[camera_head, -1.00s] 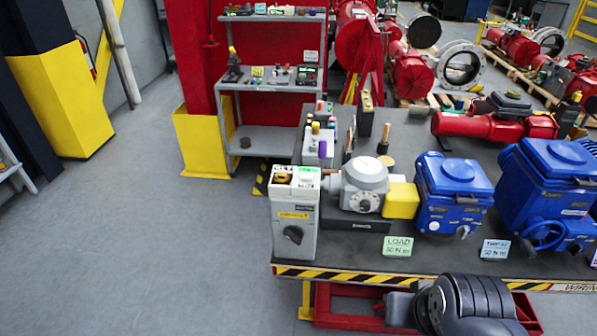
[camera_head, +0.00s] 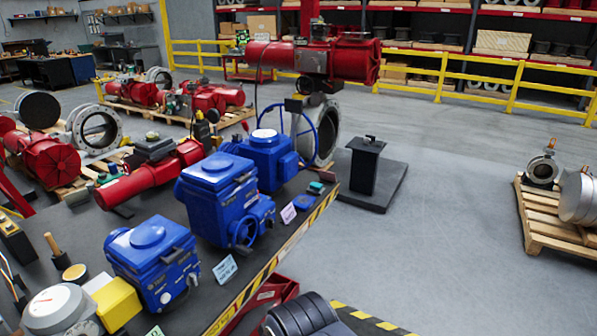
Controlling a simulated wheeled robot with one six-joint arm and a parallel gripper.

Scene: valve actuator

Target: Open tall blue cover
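Three blue actuator housings stand in a row along the dark bench top. The nearest is a squat blue box (camera_head: 152,262) with a round raised lid. The middle blue housing (camera_head: 222,200) looks the largest and tallest, with a blue handwheel on its front. The far blue housing (camera_head: 266,158) has a pale round top and a large blue wheel beside it. The covers on all three look closed. I cannot tell for certain which one is the tall cover. My gripper is out of view; only a black ribbed part, apparently of my arm, shows at the bottom edge.
The bench edge (camera_head: 272,266) has black and yellow stripes and small label cards. A yellow block (camera_head: 116,304) and a grey dial unit (camera_head: 60,310) sit at lower left. A black post on a base (camera_head: 366,165) stands beyond the bench. Grey floor at right is open before a pallet (camera_head: 560,222).

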